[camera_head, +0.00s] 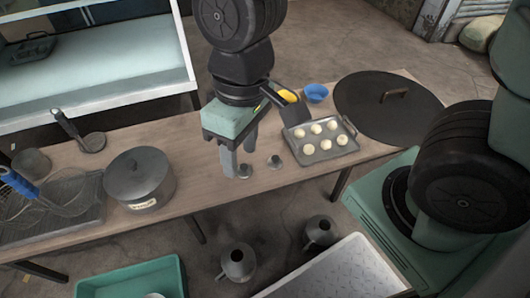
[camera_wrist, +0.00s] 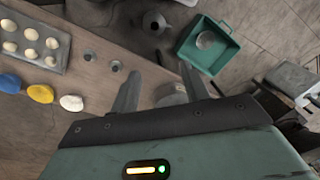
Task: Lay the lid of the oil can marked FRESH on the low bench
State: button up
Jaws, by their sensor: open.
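Two jug-like grey metal cans stand on the floor in front of the bench, one at left (camera_head: 237,262) and one at right (camera_head: 320,232); I cannot read FRESH on either. In the wrist view one grey can (camera_wrist: 154,22) shows at the top. Two small round grey pieces that look like lids, a left one (camera_head: 245,171) and a right one (camera_head: 274,161), lie on the low wooden bench (camera_head: 205,185). They also show in the wrist view (camera_wrist: 88,56). My gripper (camera_head: 240,160) is open, pointing down over the bench near the left small piece, with nothing held.
A lidded grey pot (camera_head: 140,180) with a label stands left on the bench. A teal tray (camera_head: 130,280) lies below. Bare bench lies between pot and gripper.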

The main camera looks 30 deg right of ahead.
jog(key=shift+n+t+h, duration=0.3)
jog(key=shift+n+h, duration=0.1)
jog(key=s, duration=0.1)
jog(key=s+d+r, duration=0.1)
jog(key=s, duration=0.1)
jog(key=s+d+r, duration=0.1)
jog(key=shift+s, duration=0.35)
